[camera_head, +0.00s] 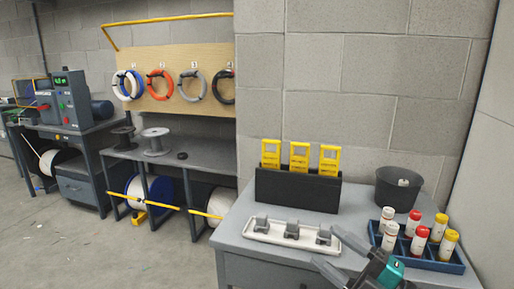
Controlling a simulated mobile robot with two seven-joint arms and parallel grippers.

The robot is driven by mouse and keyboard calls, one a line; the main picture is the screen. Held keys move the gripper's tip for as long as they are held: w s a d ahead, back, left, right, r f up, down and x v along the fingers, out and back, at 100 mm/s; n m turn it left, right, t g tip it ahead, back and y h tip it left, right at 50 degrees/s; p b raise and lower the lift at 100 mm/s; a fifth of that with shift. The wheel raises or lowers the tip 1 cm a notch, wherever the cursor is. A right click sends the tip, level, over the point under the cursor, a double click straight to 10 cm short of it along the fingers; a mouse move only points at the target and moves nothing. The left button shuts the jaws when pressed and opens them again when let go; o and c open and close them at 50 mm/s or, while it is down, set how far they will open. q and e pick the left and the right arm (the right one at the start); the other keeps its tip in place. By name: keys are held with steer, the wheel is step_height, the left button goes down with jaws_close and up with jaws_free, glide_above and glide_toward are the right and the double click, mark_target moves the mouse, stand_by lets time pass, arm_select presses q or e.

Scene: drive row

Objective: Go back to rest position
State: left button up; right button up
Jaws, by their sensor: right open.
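My right gripper (330,246) comes in at the bottom right, over the front of the grey workbench (236,238). Its two grey fingers are spread apart and point left, with nothing seen between them. The fingertips are near the right end of a white tray (262,237) that bears three small grey parts (291,230); I cannot tell if they touch it. My left gripper is out of view.
A black holder (298,190) with three yellow tools (299,157) stands behind the tray. A blue crate (446,266) of red, white and yellow-capped bottles and a dark bucket (399,188) stand right. Open floor (120,255) and a cable rack (150,90) lie left.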

steer(key=s+d+f+m+t+h, duration=0.1)
steer(key=s+d+f+m+h, duration=0.15)
steer(key=f+m+h, duration=0.45)
steer(key=s+d+f+m+t+h, duration=0.1)
steer(key=s+f+m+t+h, duration=0.2)
steer(key=f+m, duration=0.55)
steer(key=s+f+m+g+h, duration=0.4)
steer(key=s+f+m+g, duration=0.2)
steer(key=s+f, duration=0.5)
steer(key=shift+f+g+p, duration=0.2)
steer(key=shift+g+p, duration=0.2)
steer(key=shift+g, duration=0.2)
steer(key=shift+w+d, duration=0.1)
